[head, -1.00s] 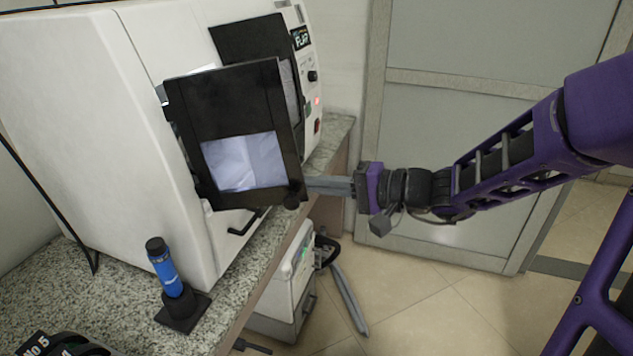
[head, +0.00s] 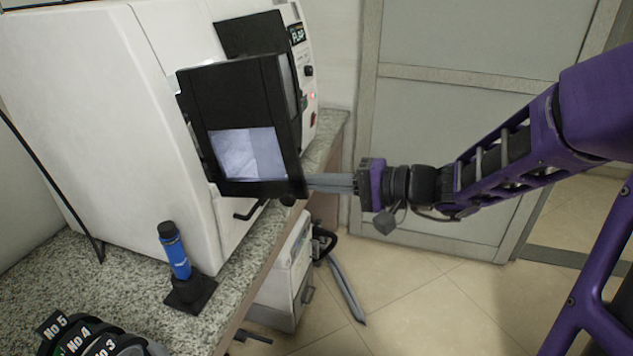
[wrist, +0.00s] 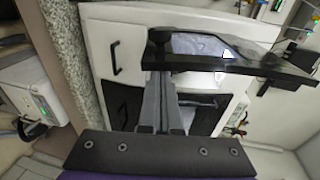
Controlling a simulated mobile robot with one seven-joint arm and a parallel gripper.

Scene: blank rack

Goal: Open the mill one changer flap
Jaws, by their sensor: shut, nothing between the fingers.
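The changer flap (head: 240,80), a black frame with a clear window, stands swung out from the front of the white mill (head: 90,90). In the wrist view the flap (wrist: 235,62) shows nearly edge-on, with a round black knob at its left end. My gripper (head: 312,183) is at the flap's lower right corner in the head view. Its grey fingers are together and empty. In the wrist view the fingertips (wrist: 161,78) reach the flap's near edge; whether they touch it I cannot tell. The flap's hinge is hidden.
Numbered black holders (head: 75,338) sit at the lower left. The floor to the right is clear.

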